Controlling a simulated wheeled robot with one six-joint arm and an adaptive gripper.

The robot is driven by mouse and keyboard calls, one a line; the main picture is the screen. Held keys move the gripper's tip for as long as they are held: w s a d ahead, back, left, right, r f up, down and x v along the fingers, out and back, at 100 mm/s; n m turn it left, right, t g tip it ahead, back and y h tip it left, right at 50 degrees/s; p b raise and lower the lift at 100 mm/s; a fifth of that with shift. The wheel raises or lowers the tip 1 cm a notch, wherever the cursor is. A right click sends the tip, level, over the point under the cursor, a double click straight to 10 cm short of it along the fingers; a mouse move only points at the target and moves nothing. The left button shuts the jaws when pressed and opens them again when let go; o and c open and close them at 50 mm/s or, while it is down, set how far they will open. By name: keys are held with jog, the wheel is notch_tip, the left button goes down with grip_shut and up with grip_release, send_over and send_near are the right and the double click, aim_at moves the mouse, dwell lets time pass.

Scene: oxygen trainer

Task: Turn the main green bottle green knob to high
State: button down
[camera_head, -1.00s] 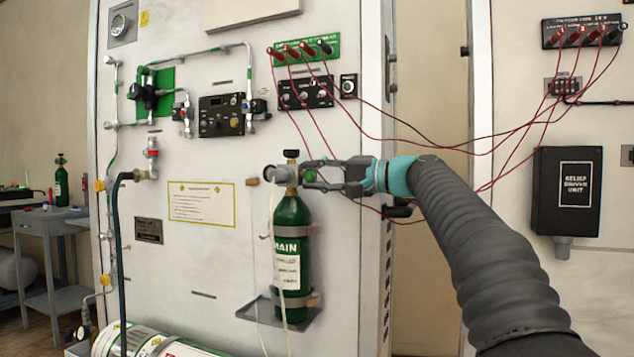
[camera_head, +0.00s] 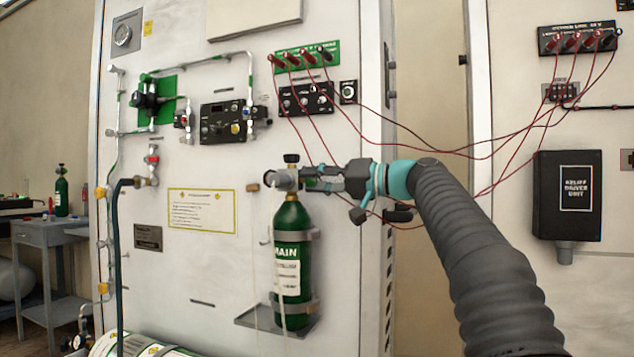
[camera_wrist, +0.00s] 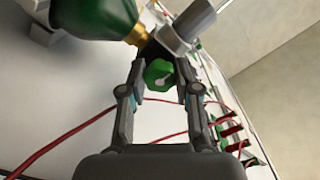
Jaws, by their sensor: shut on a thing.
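My gripper (camera_head: 312,178) reaches in from the right to the side of the valve head. In the wrist view, the green knob (camera_wrist: 159,75) sits between the two fingertips of my gripper (camera_wrist: 158,72), which are closed on it. The bottle's green shoulder (camera_wrist: 95,15) and brass neck show at the upper left there. In the head view, the fingers mostly hide the knob.
Red wires (camera_head: 450,148) hang from the terminal block across the gap, behind and above my arm. A shelf (camera_head: 262,322) holds the bottle's base. A black relief driver unit (camera_head: 566,195) is on the right panel. A large lying cylinder (camera_head: 130,343) is at lower left.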

dwell(0.3)
jog(key=c, duration=0.8)
grip_release()
jog(key=v, duration=1.2)
